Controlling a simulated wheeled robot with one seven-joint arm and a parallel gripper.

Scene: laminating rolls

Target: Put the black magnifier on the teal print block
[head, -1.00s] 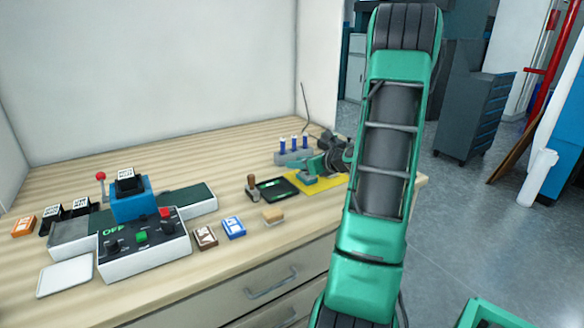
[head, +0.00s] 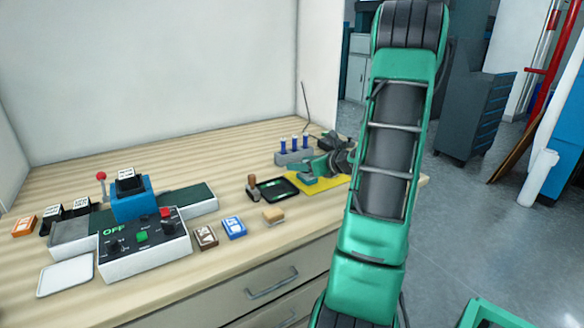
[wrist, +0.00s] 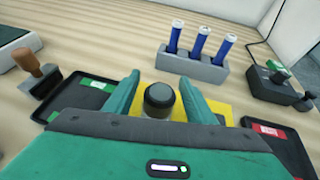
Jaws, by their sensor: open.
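The black magnifier (wrist: 160,99), a short dark cylinder with a grey top, stands over the yellow mat (wrist: 226,108) in the wrist view. My gripper (wrist: 160,84) is open, with one teal finger on each side of it and a visible gap to each. In the head view my gripper (head: 312,170) is low over the mat, and I cannot pick out the magnifier there. I cannot make out the teal print block for certain; anything under the magnifier is hidden, and my teal fingers look much alike in colour.
A wooden-handled stamp (wrist: 36,72) and black tray (wrist: 78,100) lie left. A red-labelled tray (wrist: 285,145) and dark device (wrist: 268,88) lie right. A control box (head: 145,250) stands at the bench's left.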

